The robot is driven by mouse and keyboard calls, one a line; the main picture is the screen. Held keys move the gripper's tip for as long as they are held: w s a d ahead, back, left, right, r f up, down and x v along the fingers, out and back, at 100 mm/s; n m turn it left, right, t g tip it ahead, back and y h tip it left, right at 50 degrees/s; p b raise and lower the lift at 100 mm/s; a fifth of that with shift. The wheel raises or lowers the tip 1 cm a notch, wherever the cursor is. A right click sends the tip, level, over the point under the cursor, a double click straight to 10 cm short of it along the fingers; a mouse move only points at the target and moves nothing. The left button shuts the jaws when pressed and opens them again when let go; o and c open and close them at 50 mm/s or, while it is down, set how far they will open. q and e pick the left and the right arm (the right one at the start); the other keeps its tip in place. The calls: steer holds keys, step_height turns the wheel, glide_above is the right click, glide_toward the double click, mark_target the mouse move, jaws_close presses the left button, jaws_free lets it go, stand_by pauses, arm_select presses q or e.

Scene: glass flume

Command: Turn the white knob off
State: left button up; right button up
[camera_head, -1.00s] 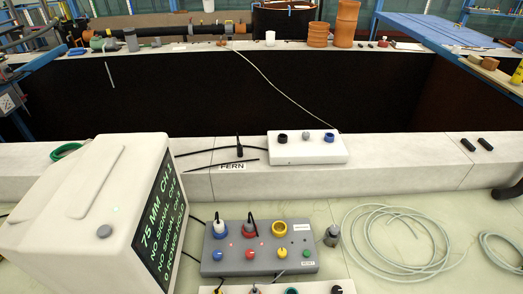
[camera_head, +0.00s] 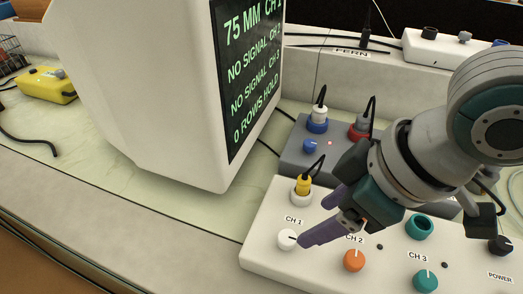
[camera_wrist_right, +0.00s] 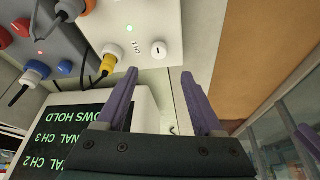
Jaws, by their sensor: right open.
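The white knob (camera_head: 287,239) sits on the white channel box (camera_head: 262,250), under the CH 1 label, with a short dark mark on its face. It also shows in the right wrist view (camera_wrist_right: 159,50), just beyond my fingertips. My right gripper (camera_head: 314,222) is open and empty, its two purple fingers reaching over the box toward the knob. In the right wrist view the fingers (camera_wrist_right: 158,75) stand apart on either side of the knob's line. Contact cannot be told. My left gripper is not in view.
A yellow plug (camera_head: 303,186) with a black cable stands behind the knob. An orange knob (camera_head: 353,260) and a teal knob (camera_head: 425,280) are to its right. A grey box (camera_head: 300,150) with plugs lies behind. A large monitor (camera_head: 180,100) stands at left. The bench front left is clear.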

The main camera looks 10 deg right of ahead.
mark_target(289, 238)
steer(key=b+x, duration=0.3)
steer(key=x, duration=0.7)
steer(key=shift+d+f, duration=0.1)
steer(key=shift+f, duration=0.05)
jaws_close()
